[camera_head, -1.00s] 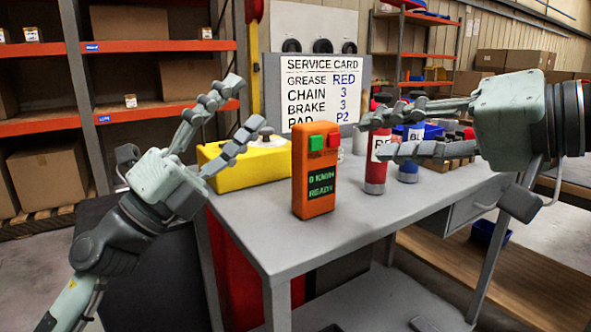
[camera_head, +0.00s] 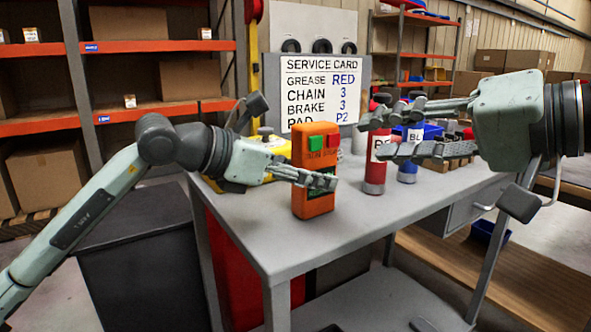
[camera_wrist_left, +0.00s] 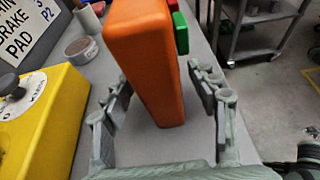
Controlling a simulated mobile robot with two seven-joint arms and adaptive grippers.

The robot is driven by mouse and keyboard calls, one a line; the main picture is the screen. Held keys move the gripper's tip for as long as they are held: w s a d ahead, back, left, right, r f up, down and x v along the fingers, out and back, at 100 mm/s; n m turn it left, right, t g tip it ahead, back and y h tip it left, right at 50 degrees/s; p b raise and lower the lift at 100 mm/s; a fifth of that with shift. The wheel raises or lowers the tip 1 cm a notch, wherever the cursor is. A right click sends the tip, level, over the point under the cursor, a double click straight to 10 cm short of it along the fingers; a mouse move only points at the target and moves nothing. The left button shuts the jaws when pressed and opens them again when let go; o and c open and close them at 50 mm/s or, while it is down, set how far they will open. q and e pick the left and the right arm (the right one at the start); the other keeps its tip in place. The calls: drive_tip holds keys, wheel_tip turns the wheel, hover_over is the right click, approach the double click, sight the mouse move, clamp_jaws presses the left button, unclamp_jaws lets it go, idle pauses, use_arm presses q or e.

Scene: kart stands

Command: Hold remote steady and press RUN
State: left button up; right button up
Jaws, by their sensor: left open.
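The orange remote (camera_head: 313,203) stands upright on the grey table (camera_head: 263,230). Its green button (camera_head: 316,143) and red button (camera_head: 333,141) are at the top front. My left gripper (camera_head: 318,180) is open at the remote, with one finger across its front, covering part of the display. In the left wrist view the remote (camera_wrist_left: 147,60) stands between the two open fingers, with gaps visible on both sides. My right gripper (camera_head: 385,130) is to the right of the remote and apart from it; its fingers are spread near the red bottle (camera_head: 375,176).
A yellow box (camera_head: 277,147) sits behind my left gripper. A blue bottle (camera_head: 408,172) and blue bin (camera_head: 432,130) stand on the right part of the table. The service card (camera_head: 320,95) stands at the back. The table front is clear.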

use_arm(q)
drive_tip(key=shift+x, duration=2.6)
drive_tip(key=shift+r, duration=0.1)
clamp_jaws()
use_arm(e)
clamp_jaws()
